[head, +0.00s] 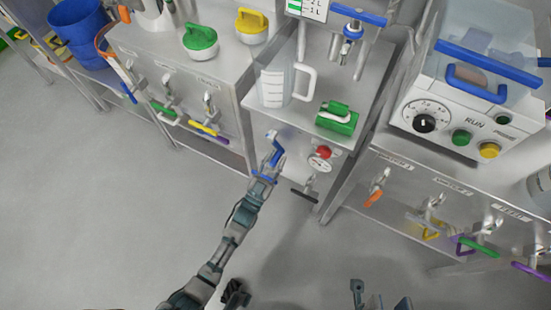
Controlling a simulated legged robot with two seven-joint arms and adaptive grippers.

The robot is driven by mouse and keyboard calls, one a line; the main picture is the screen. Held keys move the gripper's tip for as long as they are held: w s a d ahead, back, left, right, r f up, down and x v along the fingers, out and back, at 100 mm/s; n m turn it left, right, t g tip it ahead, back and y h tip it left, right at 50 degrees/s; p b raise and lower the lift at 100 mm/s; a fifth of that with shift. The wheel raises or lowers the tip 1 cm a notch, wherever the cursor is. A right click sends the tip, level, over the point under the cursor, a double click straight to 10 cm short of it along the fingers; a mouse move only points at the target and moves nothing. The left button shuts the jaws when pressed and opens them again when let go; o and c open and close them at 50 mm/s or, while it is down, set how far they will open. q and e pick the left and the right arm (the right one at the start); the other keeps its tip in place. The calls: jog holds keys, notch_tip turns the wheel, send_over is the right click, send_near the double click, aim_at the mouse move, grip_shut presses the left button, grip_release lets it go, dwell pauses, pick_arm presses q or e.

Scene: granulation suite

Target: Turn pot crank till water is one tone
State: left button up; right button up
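No pot with a crank can be clearly made out. A pale vessel (153,18) at the top left is cut off by the frame edge. A clear measuring jug (273,84) with a white handle stands on the middle bench; I cannot make out water or its tone in it. My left gripper (273,148) reaches to the front of the middle bench, below the jug, beside blue parts; whether it is open or shut on something is unclear. My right gripper (380,298) is low at the bottom edge, its fingers apart and nothing seen between them.
A control box (450,128) with a dial and buttons stands right. The floor (110,220) is clear.

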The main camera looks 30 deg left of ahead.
pick_arm(q)
jog(key=c, duration=0.4)
grip_shut()
jog(key=shift+a+m, duration=0.1)
jog(key=shift+m, duration=0.3)
